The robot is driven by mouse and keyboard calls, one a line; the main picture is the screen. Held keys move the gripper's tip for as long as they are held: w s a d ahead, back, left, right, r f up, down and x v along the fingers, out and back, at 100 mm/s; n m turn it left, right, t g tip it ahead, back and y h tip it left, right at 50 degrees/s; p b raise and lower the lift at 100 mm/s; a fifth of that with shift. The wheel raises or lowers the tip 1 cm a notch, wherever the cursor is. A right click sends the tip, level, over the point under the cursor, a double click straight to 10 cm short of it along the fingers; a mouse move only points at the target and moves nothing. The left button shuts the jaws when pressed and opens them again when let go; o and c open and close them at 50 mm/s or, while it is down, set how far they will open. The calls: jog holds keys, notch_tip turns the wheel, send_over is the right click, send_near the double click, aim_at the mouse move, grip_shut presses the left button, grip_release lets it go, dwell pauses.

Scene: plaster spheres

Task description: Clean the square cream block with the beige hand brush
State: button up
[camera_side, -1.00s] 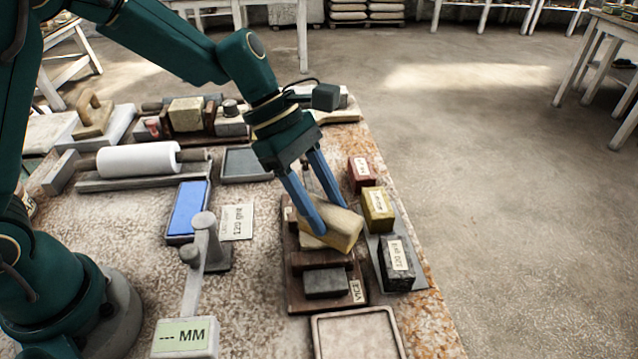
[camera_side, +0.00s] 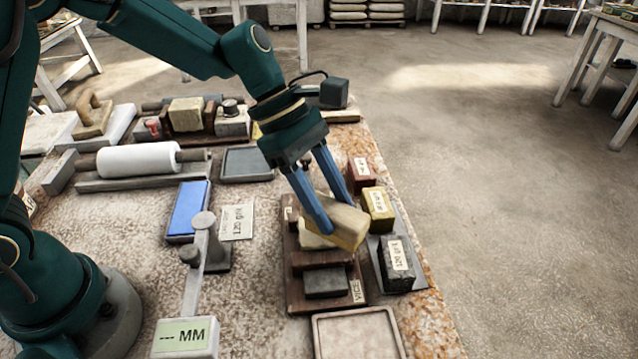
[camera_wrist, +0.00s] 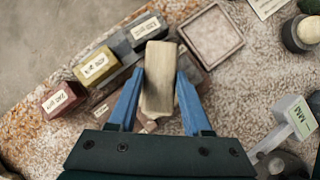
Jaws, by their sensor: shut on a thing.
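My gripper (camera_side: 338,212) is shut on the beige hand brush (camera_side: 350,228), its blue fingers on either side of the brush body. The brush is tilted in the side view. It also fills the space between the fingers in the wrist view (camera_wrist: 159,88). The square cream block (camera_side: 311,241) sits in the dark brown vice (camera_side: 322,258), largely hidden under the brush and fingers. The brush is right over the block and overlaps it in the side view; whether they touch cannot be told.
Red (camera_side: 361,171), yellow (camera_side: 378,208) and dark grey (camera_side: 396,262) labelled grit blocks stand close on the right. An empty shallow tray (camera_side: 357,336) lies in front of the vice. A gauge reading "--- MM" (camera_side: 185,337) and a blue pad (camera_side: 188,210) are on the left.

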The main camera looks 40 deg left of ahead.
aim_at(320, 191)
jog(key=shift+a+r, duration=0.3)
jog(key=shift+a, duration=0.2)
jog(key=shift+w+a+f, duration=0.2)
jog(key=shift+w+a, duration=0.6)
jog(key=shift+a, duration=0.05)
jog(key=shift+f, duration=0.6)
jog(key=shift+s+a, duration=0.1)
jog(key=shift+a, duration=1)
